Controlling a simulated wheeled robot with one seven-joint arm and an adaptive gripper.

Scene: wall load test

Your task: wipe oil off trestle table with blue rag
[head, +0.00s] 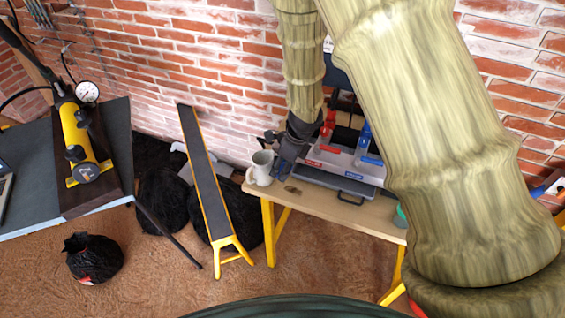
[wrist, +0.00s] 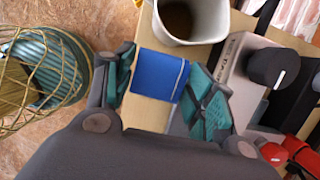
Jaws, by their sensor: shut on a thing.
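The trestle table (head: 340,208) has a pale wooden top and yellow legs. A small dark patch (head: 292,189), which looks like oil, lies on its top near the mug. My gripper (head: 280,166) is low over the table's left end, just right of the mug. In the wrist view my gripper (wrist: 161,88) has its teal-padded fingers on either side of the folded blue rag (wrist: 158,74) and is shut on it. I cannot tell whether the rag touches the tabletop.
A white mug (head: 260,168) with dark liquid stands close to my gripper; it also shows in the wrist view (wrist: 203,22).

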